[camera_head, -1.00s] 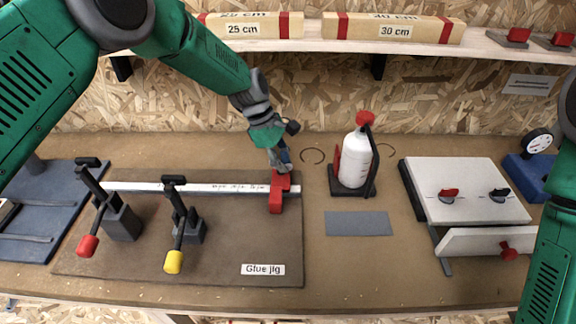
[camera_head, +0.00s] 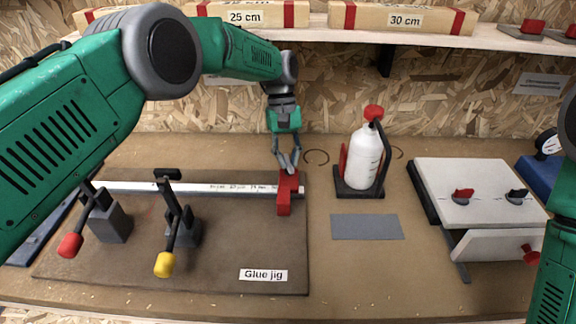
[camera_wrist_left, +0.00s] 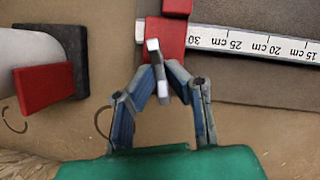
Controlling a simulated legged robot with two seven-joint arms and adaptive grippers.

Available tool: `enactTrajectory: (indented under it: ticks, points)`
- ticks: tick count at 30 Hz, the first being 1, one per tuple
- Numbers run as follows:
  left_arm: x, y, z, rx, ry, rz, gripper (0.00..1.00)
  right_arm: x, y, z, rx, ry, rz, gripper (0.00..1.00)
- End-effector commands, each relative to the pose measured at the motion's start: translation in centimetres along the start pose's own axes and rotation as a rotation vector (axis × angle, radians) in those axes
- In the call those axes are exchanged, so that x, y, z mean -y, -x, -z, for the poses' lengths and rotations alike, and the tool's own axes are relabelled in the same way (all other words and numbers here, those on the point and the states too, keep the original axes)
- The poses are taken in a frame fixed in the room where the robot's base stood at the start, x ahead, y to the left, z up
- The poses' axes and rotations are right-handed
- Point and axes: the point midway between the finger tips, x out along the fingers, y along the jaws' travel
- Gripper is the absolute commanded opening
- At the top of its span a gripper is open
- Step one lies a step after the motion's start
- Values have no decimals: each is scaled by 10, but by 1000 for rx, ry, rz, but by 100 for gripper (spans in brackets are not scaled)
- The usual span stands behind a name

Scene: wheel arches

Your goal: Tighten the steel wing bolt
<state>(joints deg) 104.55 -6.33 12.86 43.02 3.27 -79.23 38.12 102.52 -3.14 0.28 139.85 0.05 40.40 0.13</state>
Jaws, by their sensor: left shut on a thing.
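The steel wing bolt (camera_wrist_left: 155,48) shows in the left wrist view as a small grey bar with a pale end, at the red stop block (camera_wrist_left: 167,32). In the head view the red stop block (camera_head: 285,197) sits at the right end of the white ruler rail (camera_head: 220,188) on the glue jig (camera_head: 150,272). My left gripper (camera_head: 289,170) points down at the top of the block. In the left wrist view its fingers (camera_wrist_left: 163,76) are closed around the wing bolt. The bolt's shaft is hidden. My right gripper is out of view.
A white bottle (camera_head: 363,155) in a dark holder stands right of the block. Two toggle clamps with red (camera_head: 70,245) and yellow (camera_head: 164,264) tips stand on the jig. A grey mat (camera_head: 366,227) and a white panel fixture (camera_head: 480,190) lie to the right. A shelf (camera_head: 320,32) runs above.

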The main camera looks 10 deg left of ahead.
Motion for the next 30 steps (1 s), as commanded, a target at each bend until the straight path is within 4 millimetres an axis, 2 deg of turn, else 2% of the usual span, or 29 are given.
enactTrajectory:
  ticks: [12, 30]
  points:
    - [-2, 2, 2, -13, -201, 79, 0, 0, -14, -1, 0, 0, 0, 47]
    - [-2, 3, 0, -8, -238, 96, 0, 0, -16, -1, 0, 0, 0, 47]
